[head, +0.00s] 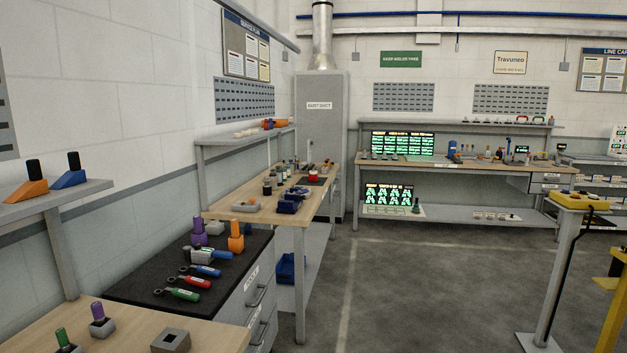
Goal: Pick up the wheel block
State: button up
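My gripper is not in view. I cannot tell which thing is the wheel block; no block with a plain wheel on it can be made out. A grey square block with a dark hole (170,341) sits at the near edge of the closest wooden bench. Left of it are a purple-handled piece in a grey base (101,322) and a green-handled piece (64,341), cut off by the bottom edge. Small items on the far benches are too small to identify.
A black-topped drawer cabinet (150,285) holds several coloured-handled tools, a purple piece (198,233) and an orange piece (236,236). A wooden bench (262,216) stands beyond. A grey post with a yellow box (580,201) stands at right. The middle floor is clear.

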aim_at(312, 176)
jog(key=i+l+z, duration=0.1)
jog(key=i+z, duration=0.4)
jog(key=i, duration=2.85)
jog(key=i+u, duration=0.1)
jog(key=i, duration=0.4)
jog(key=i+l, duration=0.15)
jog(key=i, duration=0.35)
jog(key=i+u, duration=0.15)
jog(key=i, duration=0.35)
jog(key=i+l+u, duration=0.1)
jog(key=i, duration=0.4)
jog(key=l, duration=0.1)
